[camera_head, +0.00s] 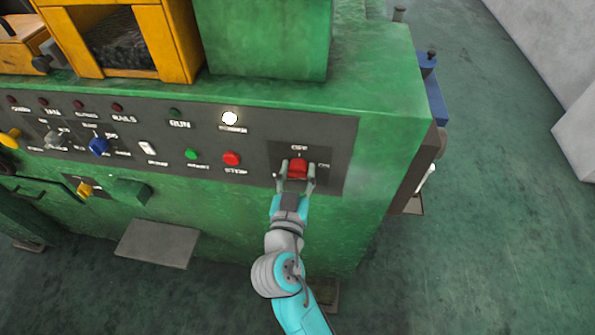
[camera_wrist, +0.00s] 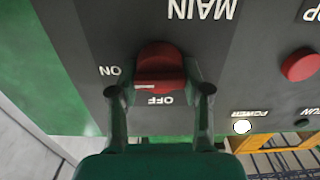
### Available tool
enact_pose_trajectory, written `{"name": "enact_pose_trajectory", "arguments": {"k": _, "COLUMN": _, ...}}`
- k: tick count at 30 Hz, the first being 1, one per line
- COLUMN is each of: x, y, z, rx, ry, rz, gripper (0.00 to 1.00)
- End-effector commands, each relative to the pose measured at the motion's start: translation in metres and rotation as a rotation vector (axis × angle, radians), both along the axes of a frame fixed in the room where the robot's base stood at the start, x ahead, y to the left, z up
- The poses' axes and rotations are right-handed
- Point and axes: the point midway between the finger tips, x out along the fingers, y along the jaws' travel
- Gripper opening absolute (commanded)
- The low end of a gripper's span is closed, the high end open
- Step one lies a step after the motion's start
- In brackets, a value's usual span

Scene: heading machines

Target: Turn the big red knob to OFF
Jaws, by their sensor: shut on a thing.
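The big red knob (camera_head: 298,168) sits on a dark panel at the right end of the machine's front, with OFF printed above it and ON to its right. In the wrist view the knob (camera_wrist: 160,68) appears upside down, with ON at left, OFF below and MAIN above. Its grip bar lies across the picture, and a white mark on it lies towards the ON side. My gripper (camera_head: 297,180) reaches up from below, with one finger on each side of the knob; it also shows in the wrist view (camera_wrist: 161,92). It is shut on the knob.
A red stop button (camera_head: 232,158) and a green button (camera_head: 191,154) are left of the knob. A white lamp (camera_head: 230,118) marked POWER is lit. A blue selector (camera_head: 98,147) is farther left. Open green floor (camera_head: 480,190) lies right of the machine.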

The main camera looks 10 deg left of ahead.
Motion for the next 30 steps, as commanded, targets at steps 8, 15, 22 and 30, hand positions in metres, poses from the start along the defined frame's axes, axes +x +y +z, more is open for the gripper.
{"name": "enact_pose_trajectory", "arguments": {"k": 8, "x": 0.0000, "y": 0.0009, "z": -0.0002, "rx": -0.143, "ry": 0.005, "rz": 0.000, "gripper": 0.13}}
{"name": "enact_pose_trajectory", "arguments": {"k": 15, "x": 0.0001, "y": 0.0019, "z": -0.0005, "rx": -0.359, "ry": 0.012, "rz": 0.000, "gripper": 0.13}}
{"name": "enact_pose_trajectory", "arguments": {"k": 22, "x": 0.0002, "y": 0.0028, "z": -0.0012, "rx": -0.578, "ry": 0.021, "rz": 0.000, "gripper": 0.13}}
{"name": "enact_pose_trajectory", "arguments": {"k": 30, "x": 0.0001, "y": 0.0037, "z": -0.0022, "rx": -0.834, "ry": 0.030, "rz": 0.000, "gripper": 0.13}}
